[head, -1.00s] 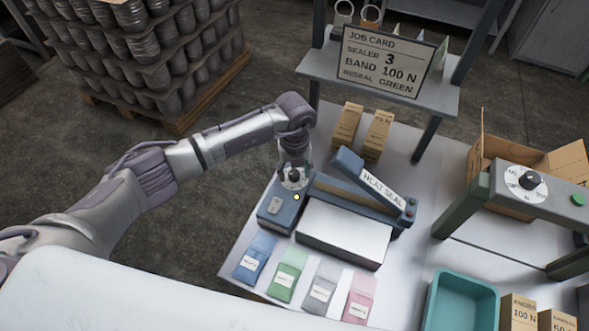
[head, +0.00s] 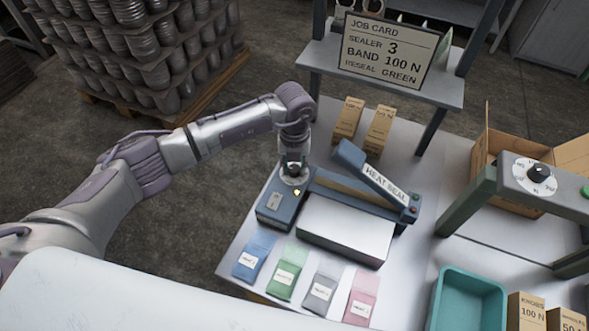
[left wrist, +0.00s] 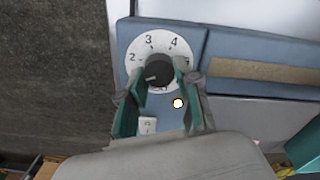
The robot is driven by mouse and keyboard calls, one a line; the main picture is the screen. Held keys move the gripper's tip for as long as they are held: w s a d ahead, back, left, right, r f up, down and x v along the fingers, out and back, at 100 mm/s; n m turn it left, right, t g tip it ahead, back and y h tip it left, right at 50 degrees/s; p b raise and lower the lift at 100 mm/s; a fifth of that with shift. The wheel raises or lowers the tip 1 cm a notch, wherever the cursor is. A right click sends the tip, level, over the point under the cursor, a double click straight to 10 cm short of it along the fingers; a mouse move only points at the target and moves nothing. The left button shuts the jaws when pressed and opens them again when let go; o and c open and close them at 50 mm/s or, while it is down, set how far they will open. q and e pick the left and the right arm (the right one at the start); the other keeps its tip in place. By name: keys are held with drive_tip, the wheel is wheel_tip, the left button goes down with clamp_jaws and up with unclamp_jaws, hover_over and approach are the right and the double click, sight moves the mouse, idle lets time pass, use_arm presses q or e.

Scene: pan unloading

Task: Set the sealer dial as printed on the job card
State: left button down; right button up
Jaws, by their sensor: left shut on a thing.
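The heat sealer (head: 345,229) stands on the white table, with a blue control box (head: 282,207) at its left end. A round white dial (left wrist: 147,45) with a black knob (left wrist: 158,72) is on that box; 2, 3 and 4 are readable in the left wrist view. A pale mark on the knob seems to point left and down, away from 3. My left gripper (head: 293,168) comes from above and is shut on the knob, a green finger on each side (left wrist: 160,80). The job card (head: 387,50) on the shelf reads SEALER 3, BAND 100 N, RESEAL GREEN. My right gripper is out of view.
Blue, green, grey and pink pouches (head: 287,277) lie in front of the sealer. A teal bin (head: 468,300) and small boxes (head: 525,312) are at the right. A second machine (head: 520,190) has its own dial. Two boxes (head: 378,131) stand behind the sealer.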

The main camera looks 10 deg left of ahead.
sight(293, 168)
use_arm(q)
drive_tip(key=m+b, duration=0.7)
drive_tip(key=b, duration=0.1)
drive_tip(key=m+b, duration=0.6)
drive_tip(key=b, duration=0.2)
drive_tip(key=shift+w+a+f+m, duration=0.1)
drive_tip(key=shift+a+f+m, duration=0.1)
drive_tip(key=shift+m, duration=0.2)
drive_tip(key=shift+r+m+b, duration=0.2)
drive_tip(key=shift+m+b, duration=1.6)
drive_tip(key=shift+m, duration=0.1)
drive_tip(key=c, duration=0.8)
unclamp_jaws()
wheel_tip(293, 168, up, 12)
